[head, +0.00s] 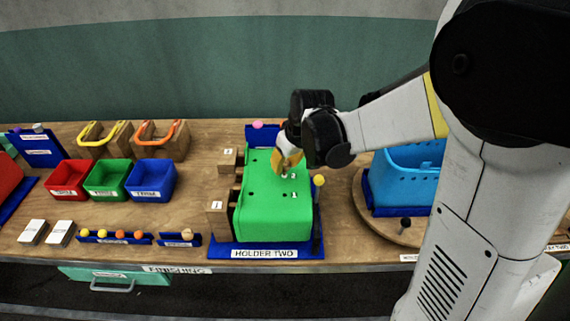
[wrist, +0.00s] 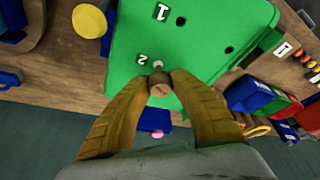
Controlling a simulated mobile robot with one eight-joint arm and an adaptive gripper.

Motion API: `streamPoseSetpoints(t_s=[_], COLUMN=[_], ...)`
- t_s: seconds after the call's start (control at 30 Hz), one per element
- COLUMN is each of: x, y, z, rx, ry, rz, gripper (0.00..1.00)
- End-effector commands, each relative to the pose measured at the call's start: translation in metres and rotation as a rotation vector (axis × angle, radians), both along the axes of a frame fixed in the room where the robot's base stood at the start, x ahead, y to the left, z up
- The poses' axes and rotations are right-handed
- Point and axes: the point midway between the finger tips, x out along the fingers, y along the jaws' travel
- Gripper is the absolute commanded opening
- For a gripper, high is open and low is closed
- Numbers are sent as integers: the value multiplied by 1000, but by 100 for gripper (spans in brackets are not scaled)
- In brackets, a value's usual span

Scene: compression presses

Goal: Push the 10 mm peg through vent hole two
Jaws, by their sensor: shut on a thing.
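A green panel (head: 262,215) lies on the blue base labelled HOLDER TWO. It has several dark holes and white labels 1 and 2. In the wrist view the panel (wrist: 190,65) shows label 2 (wrist: 142,60) close to my fingertips. My gripper (head: 285,170) is over the panel's right part, its tan fingers shut on a small tan peg (wrist: 160,88). A pale round spot (wrist: 157,64) shows just beyond the fingertips, beside label 2. I cannot tell whether it is the peg's tip or the hole, nor how deep the peg sits.
A yellow-topped post (head: 319,181) stands at the panel's right edge. Wooden blocks (head: 217,215) stand to its left. A blue basket (head: 408,175) sits on a round board at right. Red, green and blue bins (head: 151,178) are at left. Bare tabletop lies between bins and holder.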

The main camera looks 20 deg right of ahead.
Motion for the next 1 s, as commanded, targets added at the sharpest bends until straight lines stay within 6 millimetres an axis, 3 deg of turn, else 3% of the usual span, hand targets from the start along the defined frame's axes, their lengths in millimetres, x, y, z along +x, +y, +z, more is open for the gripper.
streamPoseSetpoints(t_s=[1.0], x=[0], y=[0], z=[-7], rx=[0], ry=[0], rz=[0], gripper=[13])
